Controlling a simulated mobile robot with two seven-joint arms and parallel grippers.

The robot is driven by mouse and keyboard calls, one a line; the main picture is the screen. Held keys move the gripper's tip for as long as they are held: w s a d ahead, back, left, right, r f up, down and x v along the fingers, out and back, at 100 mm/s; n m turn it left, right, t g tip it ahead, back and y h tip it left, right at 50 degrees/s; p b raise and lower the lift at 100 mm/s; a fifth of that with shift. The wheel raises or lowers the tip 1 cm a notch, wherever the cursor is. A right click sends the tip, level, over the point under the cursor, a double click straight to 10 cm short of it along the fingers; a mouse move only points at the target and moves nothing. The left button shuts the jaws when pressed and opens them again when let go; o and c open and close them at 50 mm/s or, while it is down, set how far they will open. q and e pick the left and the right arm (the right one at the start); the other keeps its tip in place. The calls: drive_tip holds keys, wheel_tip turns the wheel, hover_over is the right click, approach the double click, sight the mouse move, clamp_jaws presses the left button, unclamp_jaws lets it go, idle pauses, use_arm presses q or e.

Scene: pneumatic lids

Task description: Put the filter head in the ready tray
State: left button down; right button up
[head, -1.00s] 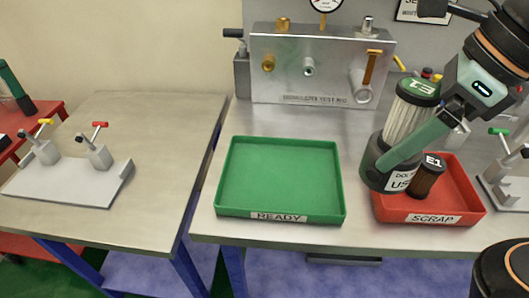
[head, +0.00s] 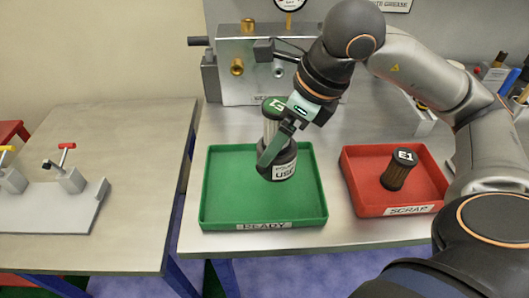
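The filter head is upright over the right half of the green ready tray (head: 264,226). I cannot tell whether its base touches the tray floor. The rest of the visible tray floor is empty. My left gripper is not in view.
The red scrap tray (head: 407,210) stands to the right with a dark cartridge marked E1 (head: 397,172) in it. A metal test rig (head: 232,92) stands behind. On the left table, a pale plate (head: 60,215) holds clamps; most of that table is bare.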

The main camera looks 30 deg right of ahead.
drive_tip(key=shift+w+a+f, duration=0.25)
drive_tip(key=shift+w+f, duration=0.2)
drive_tip(key=shift+f, duration=0.15)
drive_tip(key=shift+w+a+f, duration=0.25)
drive_tip(key=shift+w+f, duration=0.2)
drive_tip(key=shift+f, duration=0.15)
drive_tip(key=x, duration=0.3)
drive_tip(key=shift+s+d+f, duration=0.15)
drive_tip(key=shift+s+f, duration=0.05)
drive_tip(key=shift+f, duration=0.3)
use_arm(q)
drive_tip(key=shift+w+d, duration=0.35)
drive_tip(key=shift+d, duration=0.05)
use_arm(e)
drive_tip(key=shift+f+b, duration=0.15)
drive_tip(key=shift+b, duration=0.25)
drive_tip(key=o, duration=1.6)
drive_tip(key=shift+c, duration=0.2)
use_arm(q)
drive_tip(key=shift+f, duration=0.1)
